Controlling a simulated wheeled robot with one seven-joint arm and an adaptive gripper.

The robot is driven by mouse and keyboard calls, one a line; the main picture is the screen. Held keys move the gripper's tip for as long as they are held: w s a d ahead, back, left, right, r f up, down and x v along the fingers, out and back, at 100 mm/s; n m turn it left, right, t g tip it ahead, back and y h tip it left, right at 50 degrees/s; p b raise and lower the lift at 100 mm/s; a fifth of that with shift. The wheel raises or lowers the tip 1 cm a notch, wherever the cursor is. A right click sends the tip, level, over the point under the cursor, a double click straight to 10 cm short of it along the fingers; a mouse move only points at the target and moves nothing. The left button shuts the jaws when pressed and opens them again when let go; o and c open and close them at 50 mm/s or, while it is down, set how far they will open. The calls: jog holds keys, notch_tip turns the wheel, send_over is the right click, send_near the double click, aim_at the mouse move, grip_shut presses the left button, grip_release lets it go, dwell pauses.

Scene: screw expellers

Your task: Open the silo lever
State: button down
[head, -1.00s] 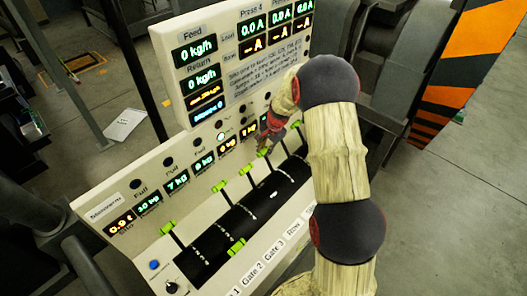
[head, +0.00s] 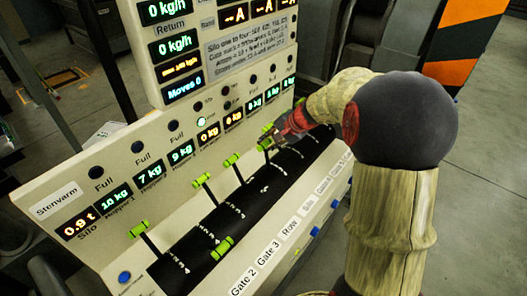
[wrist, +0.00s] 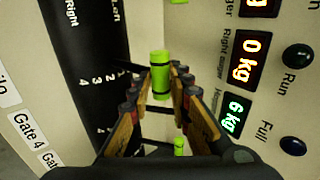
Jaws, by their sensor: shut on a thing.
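The lever panel (head: 75,185) carries several levers with green handles in a black slotted strip. My gripper (wrist: 160,82) is shut on one green lever handle (wrist: 161,65), with a finger on either side. This handle lines up roughly with the slot marks 1 to 4 and the "Silo" label (wrist: 6,88), at the end near mark 1. In the head view my gripper (head: 274,140) is at the far part of the lever row, partly hiding the handle and shaft. Another green handle (wrist: 179,147) stands just below the held one in the wrist view.
Other green handles stand nearer along the strip, such as one at the left (head: 138,230) and one lower in its slot (head: 222,248). Lit displays (head: 180,152) line the panel behind the levers. A striped orange-black barrier (head: 460,45) is at back right. Floor is open at right.

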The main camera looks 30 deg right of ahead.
jog(key=shift+s+d+f+b, duration=0.15)
jog(key=shift+s+d+b, duration=0.05)
jog(key=shift+s+b, duration=0.4)
jog(key=shift+s+d+f+b, duration=0.2)
jog(key=shift+s+b, duration=0.3)
jog(key=shift+s, duration=0.15)
jog(key=shift+s+d+f+b, duration=0.15)
jog(key=shift+s+d+b, duration=0.05)
jog(key=shift+s+b, duration=0.4)
jog(key=shift+s, duration=0.1)
jog(key=c, duration=2.1)
grip_release()
jog(key=shift+f, duration=0.1)
jog(key=o, duration=0.4)
jog(key=shift+w+r+t, duration=0.2)
jog(key=shift+t, duration=0.1)
jog(key=shift+d+r, duration=0.1)
jog(key=shift+r, duration=0.05)
jog(key=shift+r, duration=0.1)
